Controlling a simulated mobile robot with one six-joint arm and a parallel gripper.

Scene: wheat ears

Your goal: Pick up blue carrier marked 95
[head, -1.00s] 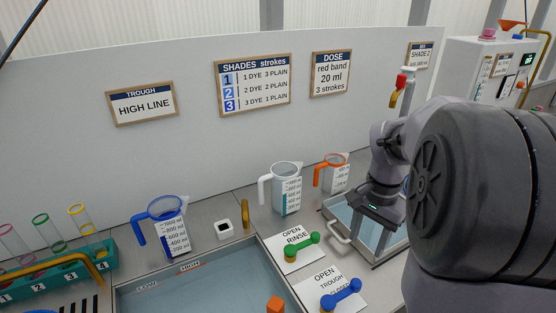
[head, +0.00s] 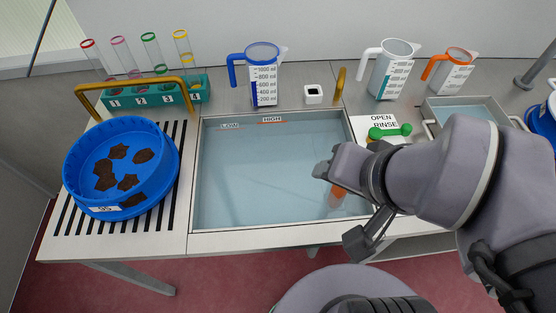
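The blue carrier (head: 165,180) is a round, shallow blue tub with a raised handle-like brass bar behind it. It stands on the slatted drainboard at the left of the head view. Several dark brown clumps (head: 124,182) lie on its floor. A small white label (head: 105,209) is on its front; its number is too small to read surely. My gripper (head: 336,207) is over the right part of the trough, well right of the carrier. Its two fingers are spread apart, with nothing visibly held. An orange-topped piece (head: 337,193) shows between them in the picture, seemingly in the trough.
The water-filled trough (head: 195,205) lies between carrier and gripper. A teal tube rack (head: 196,88) stands behind the carrier. A blue-rimmed jug (head: 262,80), white jug (head: 392,68) and orange-rimmed jug (head: 452,72) stand along the back. Another blue container (head: 541,122) is at the right edge.

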